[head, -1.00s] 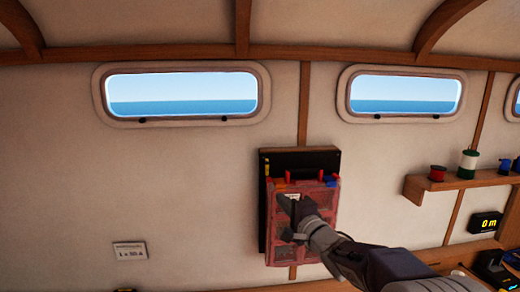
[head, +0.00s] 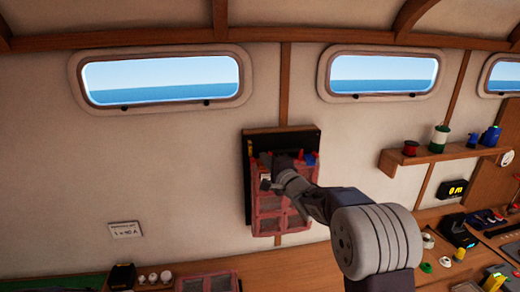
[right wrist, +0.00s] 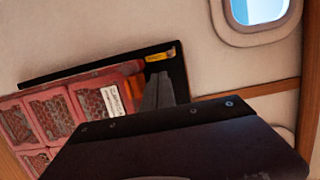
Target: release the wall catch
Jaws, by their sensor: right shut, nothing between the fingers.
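A black board (head: 285,138) is fixed to the wall, and a red case with windowed compartments (head: 270,213) hangs on its front. It also shows in the right wrist view (right wrist: 50,112). A small yellow piece (right wrist: 160,55) sits at the board's upper edge there, and a blue piece (head: 311,158) shows at the case's top right. I cannot tell which part is the catch. My right gripper (head: 267,172) is shut and empty at the case's upper left; its grey fingers (right wrist: 158,92) show before the board. Whether they touch anything is unclear. My left gripper is out of view.
A wooden shelf (head: 400,157) with spools is on the wall to the right. Below runs a wooden counter (head: 300,243) with a red-framed tray (head: 207,283) and small items.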

